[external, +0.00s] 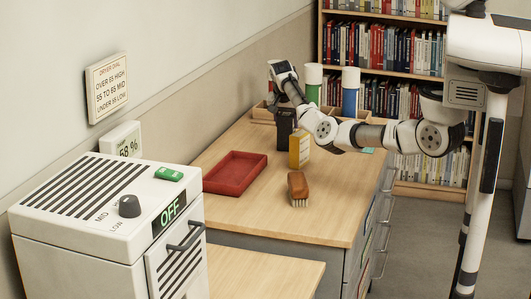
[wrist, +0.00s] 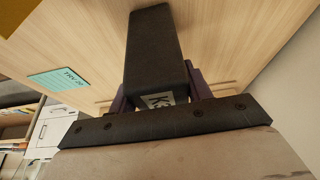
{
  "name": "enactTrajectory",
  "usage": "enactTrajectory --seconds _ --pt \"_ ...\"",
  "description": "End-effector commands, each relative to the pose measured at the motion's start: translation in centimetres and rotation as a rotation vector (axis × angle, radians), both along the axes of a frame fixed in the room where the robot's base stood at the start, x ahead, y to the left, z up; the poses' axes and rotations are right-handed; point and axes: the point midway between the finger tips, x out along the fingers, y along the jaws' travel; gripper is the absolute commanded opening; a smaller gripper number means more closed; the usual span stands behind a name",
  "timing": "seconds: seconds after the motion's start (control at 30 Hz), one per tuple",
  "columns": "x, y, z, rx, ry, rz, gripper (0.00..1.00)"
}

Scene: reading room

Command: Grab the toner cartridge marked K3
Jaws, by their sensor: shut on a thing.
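The toner cartridge is a dark block (wrist: 155,45) in the wrist view, with a white label reading K3, partly cut off by my gripper's edge. My gripper (wrist: 158,92) is shut on it, one purplish finger on each side. In the external view the dark block at my gripper (external: 285,122) is over the far part of the desk, beside a yellow box-like container (external: 299,150). Gripper and cartridge are hard to tell apart there. I cannot tell whether the cartridge touches the desk.
A red tray (external: 235,173) and a brown brush (external: 298,189) are on the desk. Green-banded (external: 313,84) and blue-banded (external: 350,92) cylinders stand behind, near a wooden organizer (external: 262,112). A teal card (wrist: 58,83) lies on the desk. A white dryer (external: 100,215) stands at front left.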

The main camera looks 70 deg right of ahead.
Motion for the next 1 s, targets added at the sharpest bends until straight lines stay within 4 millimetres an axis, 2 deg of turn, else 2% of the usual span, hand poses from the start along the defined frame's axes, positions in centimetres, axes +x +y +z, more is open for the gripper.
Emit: enactTrajectory --seconds 0.03,0.1,0.4,0.57,0.67,0.77,1.0 --pt "0.0 0.0 0.0 0.000 0.000 0.000 0.26" --pt "0.0 0.0 0.0 0.000 0.000 0.000 0.17" --pt "0.0 0.0 0.3 -0.002 -0.001 -0.001 0.17" --pt "0.0 -0.1 1.4 -0.002 -0.003 -0.001 0.17" --pt "0.0 -0.1 2.9 -0.004 -0.004 -0.001 0.17" --pt "0.1 -0.1 5.2 -0.005 -0.006 0.000 0.17" --pt "0.0 -0.1 12.6 -0.004 -0.005 0.000 0.17"
